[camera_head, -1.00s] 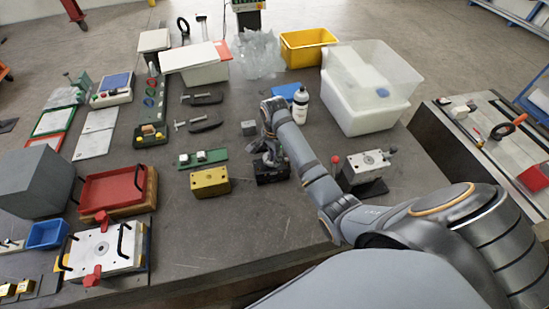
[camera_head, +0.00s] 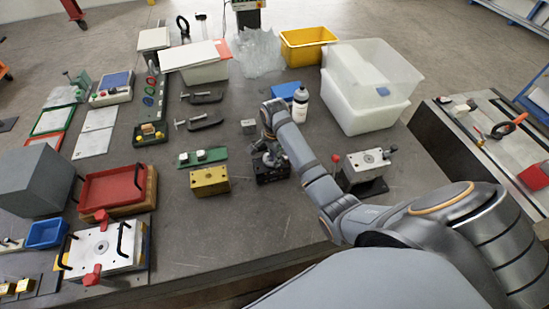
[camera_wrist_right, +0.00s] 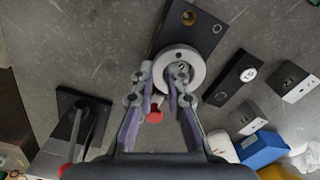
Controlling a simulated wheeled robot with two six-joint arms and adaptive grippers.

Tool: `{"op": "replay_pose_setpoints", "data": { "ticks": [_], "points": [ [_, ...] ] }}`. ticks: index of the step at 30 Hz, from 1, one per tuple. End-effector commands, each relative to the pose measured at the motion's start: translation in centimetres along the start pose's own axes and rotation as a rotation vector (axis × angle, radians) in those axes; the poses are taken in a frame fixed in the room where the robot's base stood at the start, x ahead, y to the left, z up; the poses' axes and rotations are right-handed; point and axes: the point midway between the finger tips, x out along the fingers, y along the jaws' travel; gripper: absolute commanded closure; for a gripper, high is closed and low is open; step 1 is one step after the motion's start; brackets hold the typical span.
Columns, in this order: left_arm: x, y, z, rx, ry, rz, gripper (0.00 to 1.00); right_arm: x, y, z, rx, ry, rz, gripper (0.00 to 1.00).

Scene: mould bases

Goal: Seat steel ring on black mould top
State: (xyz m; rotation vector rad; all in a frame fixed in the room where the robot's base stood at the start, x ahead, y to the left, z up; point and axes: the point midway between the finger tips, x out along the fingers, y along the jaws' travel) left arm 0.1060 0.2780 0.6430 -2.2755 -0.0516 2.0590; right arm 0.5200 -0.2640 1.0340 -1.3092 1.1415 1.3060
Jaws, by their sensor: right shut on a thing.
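The steel ring (camera_wrist_right: 193,58) is a light grey disc with a central hole, held between the fingertips of my right gripper (camera_wrist_right: 172,80) in the right wrist view. The ring overlaps the near end of the black mould top (camera_wrist_right: 202,39), a dark rectangular block with a brass-coloured hole. I cannot tell whether the ring touches the block. In the head view, my right gripper (camera_head: 270,153) is low over the black mould block (camera_head: 272,176); the fingers partly cover it and the ring is hard to make out. My left gripper is not in view.
A brass-coloured block (camera_head: 210,181) stands just left of the black mould. A steel block with a red knob (camera_head: 364,167) stands to the right. A small grey cube (camera_head: 248,127) and a white bottle (camera_head: 300,105) are behind.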

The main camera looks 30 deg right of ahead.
Motion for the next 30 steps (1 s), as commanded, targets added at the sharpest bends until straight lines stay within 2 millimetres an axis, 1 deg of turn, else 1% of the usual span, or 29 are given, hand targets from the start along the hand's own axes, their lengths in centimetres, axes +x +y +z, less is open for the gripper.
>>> {"op": "replay_pose_setpoints", "data": {
  "ticks": [7,18,25,26,30],
  "points": [
    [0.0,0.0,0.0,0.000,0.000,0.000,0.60,0.1,0.0,0.0,0.000,0.000,-0.001,1.00],
    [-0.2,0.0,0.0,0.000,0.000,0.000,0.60,-1.1,0.0,0.0,0.000,0.000,-0.001,1.00],
    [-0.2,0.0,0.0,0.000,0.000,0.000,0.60,-1.2,0.0,0.0,0.000,0.000,-0.001,1.00],
    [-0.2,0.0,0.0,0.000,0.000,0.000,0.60,-1.2,0.0,0.0,0.000,0.000,-0.001,0.86],
    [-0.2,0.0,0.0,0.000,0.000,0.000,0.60,-1.2,0.0,0.0,0.000,0.000,-0.001,0.67]
  ]
}}
